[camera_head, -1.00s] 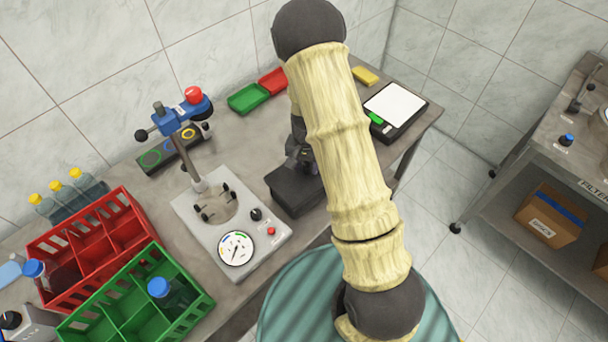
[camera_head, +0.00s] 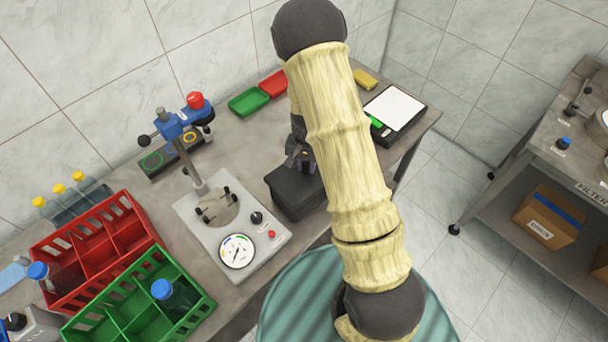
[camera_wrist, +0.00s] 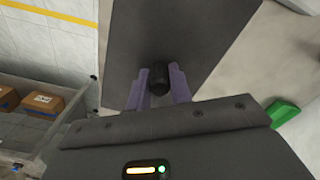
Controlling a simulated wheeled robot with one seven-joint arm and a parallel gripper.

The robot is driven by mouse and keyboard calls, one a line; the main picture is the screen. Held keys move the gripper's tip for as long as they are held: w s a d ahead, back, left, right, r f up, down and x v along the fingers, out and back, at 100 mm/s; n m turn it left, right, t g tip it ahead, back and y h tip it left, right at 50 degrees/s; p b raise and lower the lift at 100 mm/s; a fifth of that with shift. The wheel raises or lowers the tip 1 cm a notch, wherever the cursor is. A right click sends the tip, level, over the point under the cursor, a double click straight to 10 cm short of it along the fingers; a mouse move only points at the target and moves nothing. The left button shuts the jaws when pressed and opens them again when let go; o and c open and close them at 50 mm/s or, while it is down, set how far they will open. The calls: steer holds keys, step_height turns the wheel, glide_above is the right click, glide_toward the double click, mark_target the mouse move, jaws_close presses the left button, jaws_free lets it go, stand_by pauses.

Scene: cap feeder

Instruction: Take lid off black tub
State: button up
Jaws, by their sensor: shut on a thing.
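The black tub (camera_head: 297,197) stands on the bench in the middle of the head view, right of the grey gauge device. Its dark flat lid (camera_wrist: 165,35) fills the upper middle of the wrist view, with a black knob (camera_wrist: 160,77) on top. My gripper (camera_wrist: 160,88) has its two purple-grey fingers on either side of the knob, shut on it. In the head view my gripper (camera_head: 301,160) is over the tub, partly hidden by my arm. I cannot tell whether there is a gap between lid and tub.
A grey gauge device (camera_head: 228,222) with a post and blue clamp stands close to the left. A green tray (camera_head: 249,102) and a red tray (camera_head: 273,84) lie behind. A black scale (camera_head: 396,113) is to the right. Red (camera_head: 73,232) and green (camera_head: 105,290) crates are at left.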

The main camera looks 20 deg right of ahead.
mark_target(307, 163)
steer(key=shift+r+p, duration=1.85)
steer(key=shift+r, duration=0.7)
steer(key=n+p, duration=0.3)
steer(key=shift+s+f, duration=0.1)
steer(key=shift+f, duration=0.3)
steer(key=f+n+p, duration=0.1)
steer(key=n, duration=0.1)
steer(key=shift+d+f+n, duration=0.1)
steer(key=shift+f+n, duration=0.05)
steer(key=shift+n, duration=0.25)
steer(key=shift+f, duration=0.1)
